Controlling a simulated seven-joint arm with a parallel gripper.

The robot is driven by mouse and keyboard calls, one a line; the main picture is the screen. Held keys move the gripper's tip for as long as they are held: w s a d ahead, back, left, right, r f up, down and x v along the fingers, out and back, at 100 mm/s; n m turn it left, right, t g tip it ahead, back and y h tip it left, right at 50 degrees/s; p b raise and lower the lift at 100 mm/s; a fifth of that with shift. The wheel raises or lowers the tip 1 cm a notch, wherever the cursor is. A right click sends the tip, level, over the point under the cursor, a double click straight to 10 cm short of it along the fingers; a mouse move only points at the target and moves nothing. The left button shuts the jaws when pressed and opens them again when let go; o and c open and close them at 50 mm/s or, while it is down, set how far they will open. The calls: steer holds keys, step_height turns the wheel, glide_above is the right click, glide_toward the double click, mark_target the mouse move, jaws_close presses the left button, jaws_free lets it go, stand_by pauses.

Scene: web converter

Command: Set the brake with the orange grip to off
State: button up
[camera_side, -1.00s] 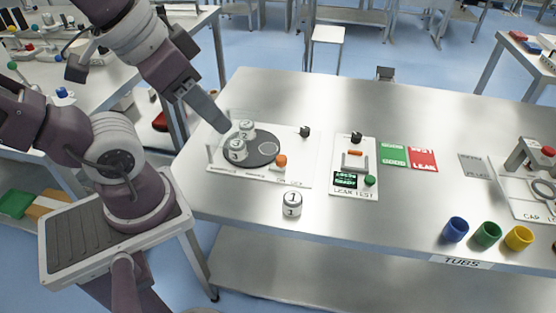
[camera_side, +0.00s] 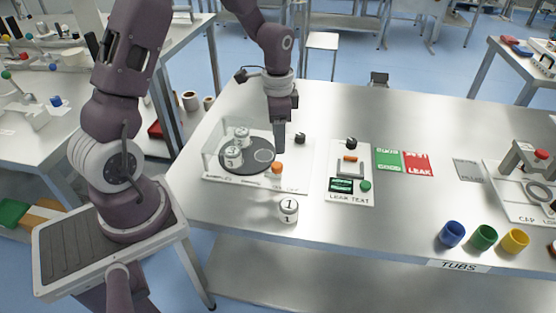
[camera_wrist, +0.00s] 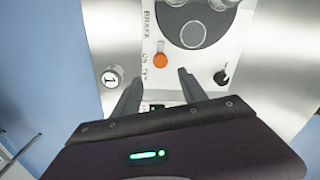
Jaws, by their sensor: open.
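The brake's orange grip (camera_side: 277,168) sits at the front right of the white turntable plate (camera_side: 210,177). It also shows in the wrist view (camera_wrist: 160,61), beside printed labels that include BRAKE. My gripper (camera_side: 281,150) points down above the right part of this plate, just behind the orange grip. In the wrist view my gripper (camera_wrist: 157,82) has its two fingers apart with nothing between them, and the orange grip lies ahead of the gap. The dark round turntable (camera_side: 247,160) carries white numbered tubs (camera_side: 233,157).
A black knob (camera_side: 300,138) stands at the plate's back right. A white tub marked 1 (camera_side: 288,210) stands in front. The leak test panel (camera_side: 352,192) is to the right, then green and red pads. Blue, green and yellow cups (camera_side: 452,233) stand near the front edge.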

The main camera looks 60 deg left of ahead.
mark_target(278, 164)
steer(key=f, duration=0.8)
steer(key=shift+w+a+f, duration=0.1)
steer(key=shift+a+f, duration=0.1)
steer(key=shift+f, duration=0.2)
jaws_close()
stand_by(0.8)
